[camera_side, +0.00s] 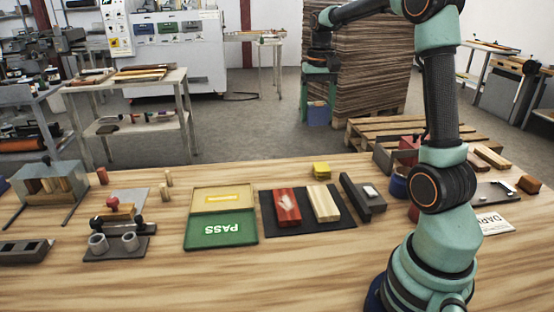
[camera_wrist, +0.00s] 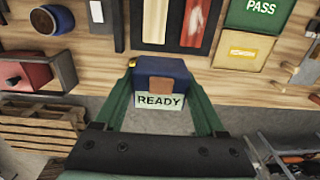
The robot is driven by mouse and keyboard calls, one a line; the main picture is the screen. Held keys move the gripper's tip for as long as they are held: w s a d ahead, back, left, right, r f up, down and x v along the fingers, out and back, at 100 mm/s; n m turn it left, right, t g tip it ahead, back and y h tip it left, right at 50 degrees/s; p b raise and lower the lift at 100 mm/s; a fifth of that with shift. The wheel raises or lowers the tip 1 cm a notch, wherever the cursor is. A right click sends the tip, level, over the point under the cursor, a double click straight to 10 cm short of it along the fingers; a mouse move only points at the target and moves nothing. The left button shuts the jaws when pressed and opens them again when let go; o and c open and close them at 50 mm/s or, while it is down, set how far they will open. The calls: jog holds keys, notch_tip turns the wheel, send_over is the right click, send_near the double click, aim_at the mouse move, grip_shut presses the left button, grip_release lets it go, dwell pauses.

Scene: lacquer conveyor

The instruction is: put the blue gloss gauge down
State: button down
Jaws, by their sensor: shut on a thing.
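The blue gloss gauge (camera_wrist: 150,72) is a dark blue block with a brown patch and a pale label reading READY. My gripper (camera_wrist: 162,92) is shut on it, with a green finger on each side. In the side view my gripper (camera_side: 319,84) points down and the blue gauge (camera_side: 318,114) hangs at its lower end. It is in the air beyond the table's far edge, with the floor behind it, and touches no surface that I can see.
The wooden table (camera_side: 300,280) carries a green PASS tray (camera_side: 221,238), a dark mat (camera_side: 315,234) with a red and a pale panel, and a yellow block (camera_side: 321,169). A blue round pot (camera_wrist: 52,20) and red box (camera_wrist: 32,73) stand to one side. Bare wood lies in front.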

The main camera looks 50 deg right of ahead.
send_over(322, 199)
notch_tip(322, 199, down, 21)
jog(key=shift+r, duration=0.15)
dwell(0.5)
grip_release()
jog(key=shift+s, duration=0.1)
